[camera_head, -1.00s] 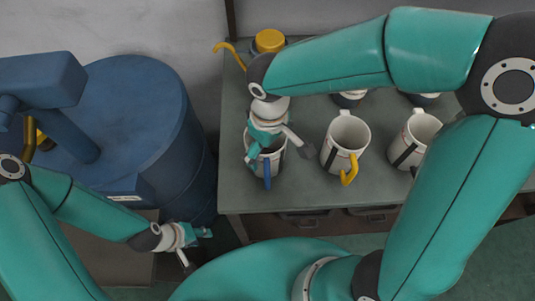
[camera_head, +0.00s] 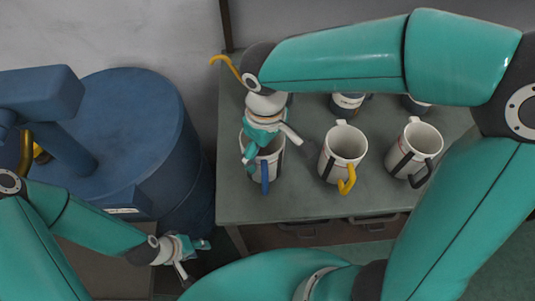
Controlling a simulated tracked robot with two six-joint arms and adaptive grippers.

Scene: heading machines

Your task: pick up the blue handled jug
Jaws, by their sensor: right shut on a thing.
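The blue handled jug (camera_head: 271,166) stands at the left front of the grey table (camera_head: 310,205). It is white with dark marks, and its blue handle (camera_head: 265,178) faces the front. My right gripper (camera_head: 262,158) comes down on it from above and is shut on the jug at its rim, hiding part of the opening. I cannot tell whether the jug is clear of the table. My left gripper (camera_head: 190,262) is low beside the blue drum, away from the table, with its fingers apart and nothing between them.
A white jug with a yellow handle (camera_head: 341,150) stands right of the blue handled one, and a jug with a black handle (camera_head: 415,150) stands further right. More jugs (camera_head: 347,104) stand behind, partly hidden by my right arm. A large blue drum (camera_head: 125,100) stands left of the table.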

